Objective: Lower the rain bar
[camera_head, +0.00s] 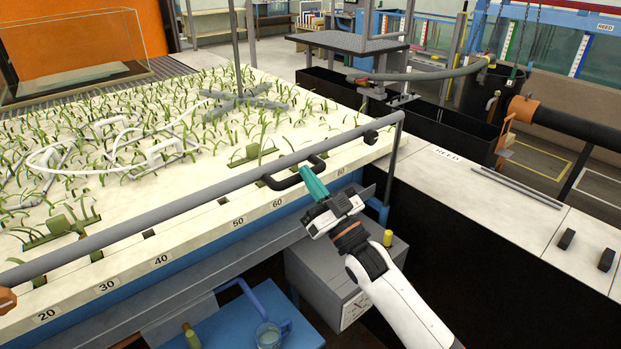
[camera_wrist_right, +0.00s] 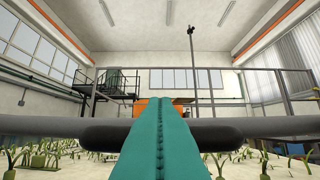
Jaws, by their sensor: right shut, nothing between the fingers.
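The rain bar (camera_head: 190,203) is a long grey tube running along the front edge of the planted bed, with a bent end post at the right. A dark handle (camera_head: 280,184) sticks out from it near the scale mark 60. In the right wrist view the bar (camera_wrist_right: 35,124) and handle (camera_wrist_right: 103,134) cross the picture level. My right gripper (camera_head: 314,182) has teal fingers, shut and empty, at the handle. The fingers (camera_wrist_right: 160,140) hide the handle's middle in the wrist view; I cannot tell whether they touch it. My left gripper is not in view.
The pale bed (camera_head: 330,130) holds many green plants and a white looped hose (camera_head: 45,160). A black trough and white counter (camera_head: 480,200) lie to the right.

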